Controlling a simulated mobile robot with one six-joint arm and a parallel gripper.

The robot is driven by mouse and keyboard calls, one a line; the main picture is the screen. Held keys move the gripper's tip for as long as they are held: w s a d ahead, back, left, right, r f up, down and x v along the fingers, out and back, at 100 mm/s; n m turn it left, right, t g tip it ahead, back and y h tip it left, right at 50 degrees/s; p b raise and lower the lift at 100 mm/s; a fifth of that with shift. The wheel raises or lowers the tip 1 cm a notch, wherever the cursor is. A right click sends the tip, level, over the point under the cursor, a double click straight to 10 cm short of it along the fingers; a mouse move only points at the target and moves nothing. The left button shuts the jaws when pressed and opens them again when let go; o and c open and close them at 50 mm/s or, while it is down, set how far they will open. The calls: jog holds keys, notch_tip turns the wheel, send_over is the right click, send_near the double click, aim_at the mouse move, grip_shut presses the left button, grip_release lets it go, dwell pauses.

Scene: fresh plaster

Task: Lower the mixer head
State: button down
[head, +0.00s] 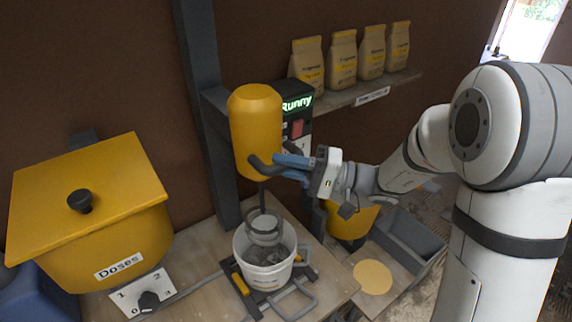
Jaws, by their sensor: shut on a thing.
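The mixer head (256,115) is a yellow cylinder on a dark grey column (210,130). A thin shaft runs down from it to a ring-shaped whisk (264,228), which is at the mouth of a white bucket (254,271). Grey material shows inside the bucket. My gripper (283,166) comes from the right, its blue fingers shut on the dark handle (258,165) at the lower part of the head. The fingers hide part of the handle. How deep the whisk sits in the bucket is hard to tell.
A panel reading "Runny" (297,104) is behind the head. Several paper bags (342,60) line a shelf (355,93). A grey bin (408,240) and yellow disc (372,277) are at right.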

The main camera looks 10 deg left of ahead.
jog(key=shift+f, duration=0.1)
notch_tip(320, 180, down, 19)
jog(key=b, duration=2)
jog(key=shift+s, duration=0.1)
jog(key=c, duration=1.6)
grip_release()
jog(key=o, duration=0.3)
jog(key=shift+a, duration=0.1)
jog(key=d+f, duration=0.1)
jog(key=d, duration=0.6)
jog(key=shift+w+d+b, duration=0.4)
jog(key=shift+b, duration=0.05)
